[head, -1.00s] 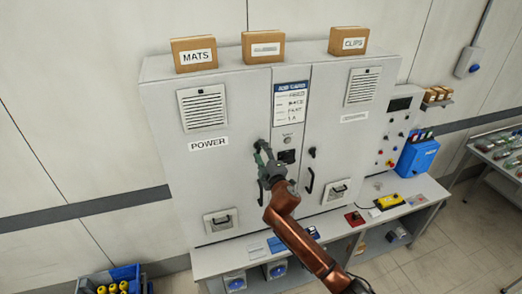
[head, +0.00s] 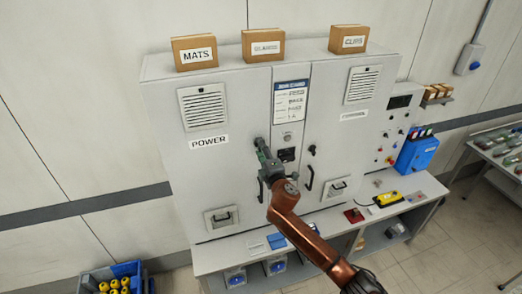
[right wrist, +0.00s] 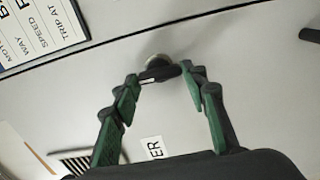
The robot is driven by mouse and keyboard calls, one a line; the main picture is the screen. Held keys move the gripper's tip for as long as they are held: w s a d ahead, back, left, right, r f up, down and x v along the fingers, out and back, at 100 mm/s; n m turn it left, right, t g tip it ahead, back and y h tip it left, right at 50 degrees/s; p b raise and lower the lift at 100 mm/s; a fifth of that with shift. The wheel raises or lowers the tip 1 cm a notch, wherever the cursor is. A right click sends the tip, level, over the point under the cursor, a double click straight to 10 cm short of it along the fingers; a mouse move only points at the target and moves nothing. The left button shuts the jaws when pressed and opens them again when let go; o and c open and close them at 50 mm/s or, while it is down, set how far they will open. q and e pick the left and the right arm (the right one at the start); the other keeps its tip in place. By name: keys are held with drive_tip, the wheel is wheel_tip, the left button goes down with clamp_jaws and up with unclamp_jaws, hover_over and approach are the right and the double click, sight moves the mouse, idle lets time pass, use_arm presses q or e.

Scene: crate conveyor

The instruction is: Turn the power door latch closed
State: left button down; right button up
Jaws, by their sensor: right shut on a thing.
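The power door (head: 200,170) is the left cabinet door, with a POWER label (head: 208,142). It looks flush with the cabinet front. My right gripper (head: 260,144) is at the right edge of this door and hides the latch in the head view. In the right wrist view, the power door latch (right wrist: 158,73) is a dark bar on a round metal base. The fingertips of my right gripper (right wrist: 162,77) are shut on the bar, one at each end. My left gripper is not in view.
The control door (head: 345,150) is right of the middle panel, with a dark knob (head: 312,150) and a handle (head: 309,179). Boxes stand on top, including the MATS box (head: 194,49). A shelf (head: 235,259) runs below. A blue crate (head: 112,280) is at lower left.

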drive_tip(key=o, duration=1.2)
drive_tip(key=shift+c, duration=0.2)
drive_tip(key=v, duration=1.2)
